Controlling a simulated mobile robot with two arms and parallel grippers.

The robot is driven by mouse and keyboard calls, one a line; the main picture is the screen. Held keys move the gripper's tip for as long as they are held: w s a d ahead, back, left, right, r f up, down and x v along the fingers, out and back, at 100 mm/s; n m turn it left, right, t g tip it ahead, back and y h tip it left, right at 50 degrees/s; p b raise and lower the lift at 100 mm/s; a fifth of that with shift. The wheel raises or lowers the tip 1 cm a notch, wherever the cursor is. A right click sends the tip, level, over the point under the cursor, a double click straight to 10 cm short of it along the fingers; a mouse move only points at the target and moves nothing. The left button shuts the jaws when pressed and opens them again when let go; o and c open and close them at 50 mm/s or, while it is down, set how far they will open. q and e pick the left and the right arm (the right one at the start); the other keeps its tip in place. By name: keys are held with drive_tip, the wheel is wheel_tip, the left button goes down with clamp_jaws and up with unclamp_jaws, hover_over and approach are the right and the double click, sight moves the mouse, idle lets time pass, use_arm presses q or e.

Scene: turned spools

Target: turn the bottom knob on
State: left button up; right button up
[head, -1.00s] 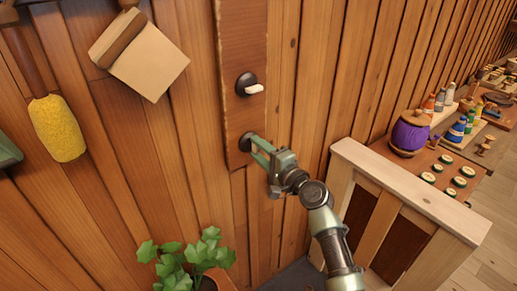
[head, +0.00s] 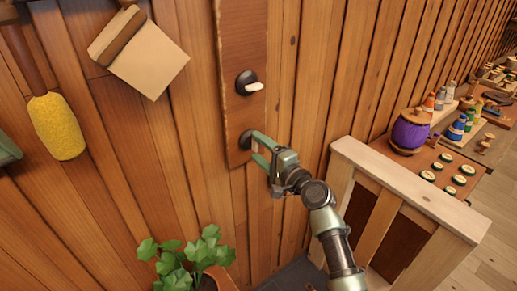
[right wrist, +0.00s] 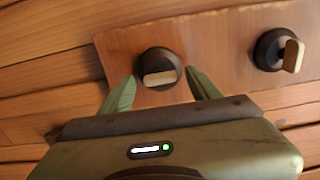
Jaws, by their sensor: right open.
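A dark wooden board (head: 232,55) on the plank wall carries two round dark knobs with pale levers. The top knob (head: 245,80) has its lever pointing sideways. The bottom knob (head: 244,139) is partly hidden by my right gripper (head: 256,148) in the head view. In the right wrist view the bottom knob (right wrist: 158,62) lies between my open fingertips, its lever running along the board's length. The fingers stand on either side of it with gaps, and I see no clear grip. The top knob (right wrist: 267,50) is to the right there, its lever crosswise. My left gripper is out of view.
A potted plant (head: 190,262) stands below, left of my right arm. A wooden half-wall (head: 400,185) is close to the arm's right. A yellow roller (head: 56,127) and a paper-like square (head: 148,60) hang on the left wall. A table with a purple pot (head: 410,133) lies beyond.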

drive_tip(key=b+v, duration=0.1)
drive_tip(key=v, duration=0.6)
drive_tip(key=shift+d, duration=0.1)
